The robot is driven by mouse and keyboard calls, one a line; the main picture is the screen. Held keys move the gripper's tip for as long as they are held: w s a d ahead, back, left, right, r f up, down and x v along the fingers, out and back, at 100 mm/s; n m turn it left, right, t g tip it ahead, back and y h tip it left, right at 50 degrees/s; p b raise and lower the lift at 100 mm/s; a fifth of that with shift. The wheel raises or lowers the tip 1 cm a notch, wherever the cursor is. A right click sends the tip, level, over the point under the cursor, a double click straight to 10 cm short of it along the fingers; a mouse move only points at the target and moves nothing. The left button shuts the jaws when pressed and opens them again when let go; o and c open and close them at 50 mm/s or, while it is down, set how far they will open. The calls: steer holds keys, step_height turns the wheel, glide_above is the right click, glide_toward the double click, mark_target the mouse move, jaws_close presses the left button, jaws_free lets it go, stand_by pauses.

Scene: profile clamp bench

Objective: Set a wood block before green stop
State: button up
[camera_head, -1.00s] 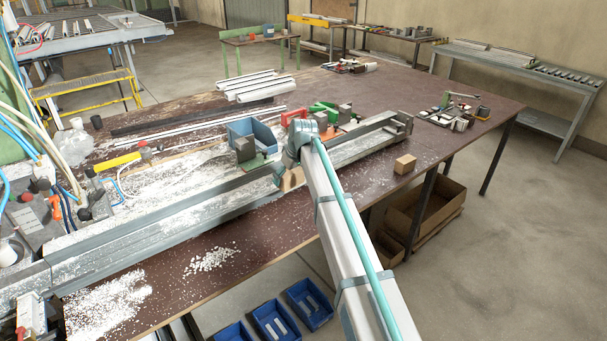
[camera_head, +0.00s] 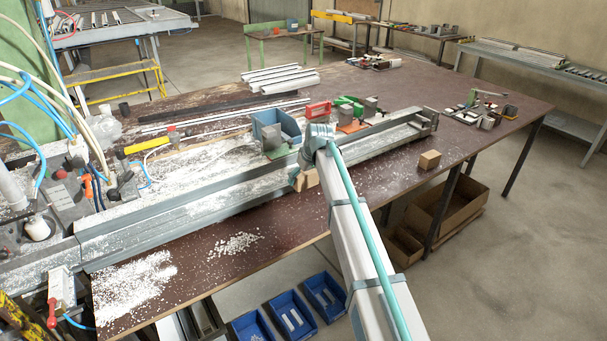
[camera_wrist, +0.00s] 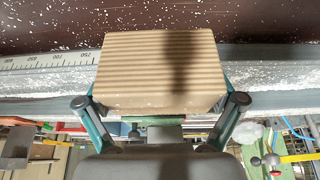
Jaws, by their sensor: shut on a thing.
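My gripper (camera_head: 303,170) is shut on a wood block (camera_head: 306,181), held at the near side of the long metal profile rail (camera_head: 190,203). In the wrist view the ribbed block (camera_wrist: 158,65) lies between the two fingers of my gripper (camera_wrist: 160,100). A grey stop with a green base (camera_head: 278,152) stands on the rail's far side, left of and beyond the held block. In the wrist view a green part (camera_wrist: 153,121) shows just past the block, partly hidden. Whether the block touches the rail is unclear.
A second wood block (camera_head: 430,160) lies loose on the brown table to the right. A blue bin (camera_head: 290,124), a red-handled clamp (camera_head: 318,109) and another green clamp (camera_head: 346,101) stand beyond the rail. White chips cover the left part.

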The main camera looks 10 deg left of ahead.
mark_target(301, 200)
steer(key=shift+f+b, duration=1.5)
steer(key=shift+f, duration=2.4)
steer(key=shift+f, duration=0.35)
steer(key=o, duration=0.9)
steer(key=shift+o, duration=0.2)
